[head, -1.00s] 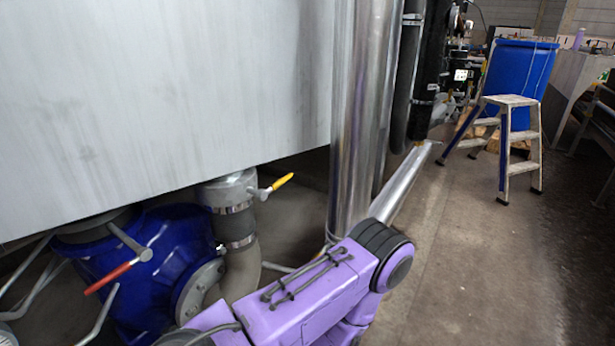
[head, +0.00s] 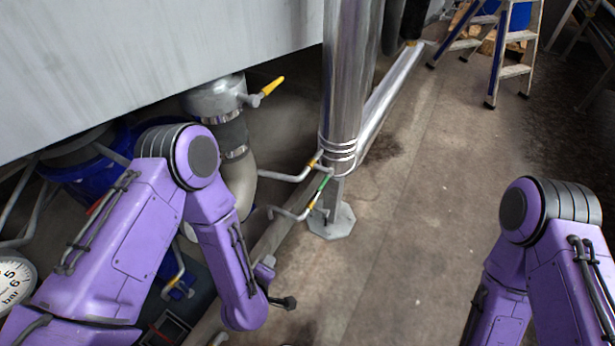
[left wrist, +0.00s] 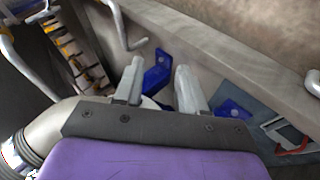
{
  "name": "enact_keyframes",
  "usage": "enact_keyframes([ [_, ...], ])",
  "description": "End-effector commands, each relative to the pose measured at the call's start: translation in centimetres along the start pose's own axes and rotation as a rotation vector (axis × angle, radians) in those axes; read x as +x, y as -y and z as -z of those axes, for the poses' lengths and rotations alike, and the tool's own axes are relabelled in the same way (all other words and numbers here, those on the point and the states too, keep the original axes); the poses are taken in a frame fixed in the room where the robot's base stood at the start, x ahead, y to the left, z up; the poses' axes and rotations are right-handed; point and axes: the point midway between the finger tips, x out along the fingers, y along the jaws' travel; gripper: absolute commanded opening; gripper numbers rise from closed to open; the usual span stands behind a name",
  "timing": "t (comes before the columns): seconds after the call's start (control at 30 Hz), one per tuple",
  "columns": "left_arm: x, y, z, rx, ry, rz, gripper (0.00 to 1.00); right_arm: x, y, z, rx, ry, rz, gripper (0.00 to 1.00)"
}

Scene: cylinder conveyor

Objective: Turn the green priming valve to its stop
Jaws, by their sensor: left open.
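The green valve handle (head: 323,184) is a short thin lever on a small bent grey pipe (head: 290,214), beside the foot of the steel column. It stands right of my left arm in the head view, clear of it. No green handle shows in the left wrist view. My right arm is at the lower right of the head view, its gripper out of frame.
A steel column (head: 345,75) stands on a foot plate (head: 332,222). A yellow-handled valve (head: 272,87) is under the grey tank (head: 150,60). Blue brackets (left wrist: 158,72) lie beyond the left fingers. A pressure gauge (head: 14,282) is lower left. The floor to the right is open before the stepladder (head: 505,60).

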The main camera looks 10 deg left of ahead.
Motion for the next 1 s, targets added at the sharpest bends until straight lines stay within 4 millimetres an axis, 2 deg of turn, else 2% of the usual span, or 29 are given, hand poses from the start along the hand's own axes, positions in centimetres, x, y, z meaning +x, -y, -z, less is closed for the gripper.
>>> enact_keyframes([
  [0.03, 0.6, -5.6, -1.2, -0.193, -0.003, -0.134, 0.4, -0.7, -0.1, 0.3, 0.0, 0.0, -0.001, 0.35],
  [0.1, 0.8, -12.4, -2.4, -0.477, 0.015, -0.304, 0.4, -0.9, -0.1, 0.4, 0.0, 0.0, -0.001, 0.35],
  [0.2, 0.2, -19.1, -3.2, -0.784, 0.063, -0.469, 0.4, -1.2, -0.1, 0.5, 0.0, 0.0, 0.0, 0.35],
  [0.27, -0.1, -21.3, -3.4, -0.894, 0.086, -0.524, 0.4, -1.2, -0.1, 0.5, 0.0, 0.0, 0.0, 0.35],
  [0.37, 0.4, -22.8, -3.3, -0.961, 0.1, -0.555, 0.4, -0.9, -0.1, 0.4, 0.0, 0.0, 0.0, 0.35],
  [0.73, 7.2, -26.3, -2.1, -0.957, 0.097, -0.552, 0.4, 0.9, 0.1, -0.4, 0.0, 0.0, 0.0, 0.35],
  [0.83, 8.2, -26.9, -2.0, -0.954, 0.099, -0.55, 0.4, 1.1, 0.1, -0.5, 0.0, 0.0, 0.0, 0.35],
  [1.0, 8.8, -27.3, -1.8, -0.953, 0.099, -0.548, 0.4, 1.2, 0.1, -0.5, 0.0, 0.0, 0.0, 0.35],
])
